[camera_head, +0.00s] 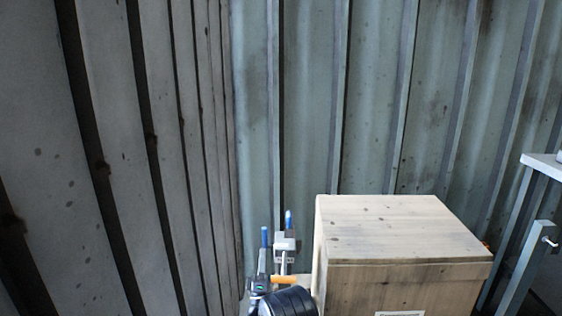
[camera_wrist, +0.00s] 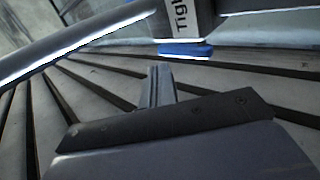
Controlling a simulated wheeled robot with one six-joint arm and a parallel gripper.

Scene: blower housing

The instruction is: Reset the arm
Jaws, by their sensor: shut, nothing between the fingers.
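My gripper (camera_wrist: 160,72) shows in the wrist view as a narrow grey pair of fingers, closed together beyond a dark bracket. Nothing is seen between the fingers. They point toward a ribbed wall (camera_wrist: 80,90). A white part with black lettering and a blue end (camera_wrist: 185,48) is above and slightly right of the fingertips, apart from them in the picture. In the head view I cannot make out my gripper with certainty.
In the head view a wooden crate (camera_head: 400,228) stands at lower right. Left of it is equipment with blue-tipped uprights (camera_head: 284,245) and a black ribbed part (camera_head: 288,302). A grey metal frame (camera_head: 515,225) is at the right edge. Corrugated walls (camera_head: 330,90) close off the corner.

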